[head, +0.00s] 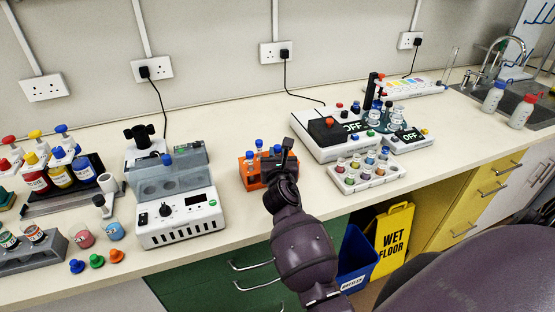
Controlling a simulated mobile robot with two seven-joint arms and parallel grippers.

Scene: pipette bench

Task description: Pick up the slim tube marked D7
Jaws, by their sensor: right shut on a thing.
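An orange rack (249,184) stands on the bench near its front edge and holds slim tubes with blue caps. A blue-capped slim tube (258,146) stands in it to the left of my right gripper. My right gripper (284,160) is at the right part of the rack, reaching in from the front, and is shut on a slim tube (277,150). The gripper and wrist hide most of that tube and the rack's right side. The markings on the tubes are too small to read, so I cannot tell which is D7. My left gripper is not in view.
A grey-white bath device (180,218) stands left of the rack. A white tray (367,178) of several capped vials and a white device reading OFF (330,132) stand to the right. Loose caps (97,261) lie at the front left. The bench behind the rack is clear.

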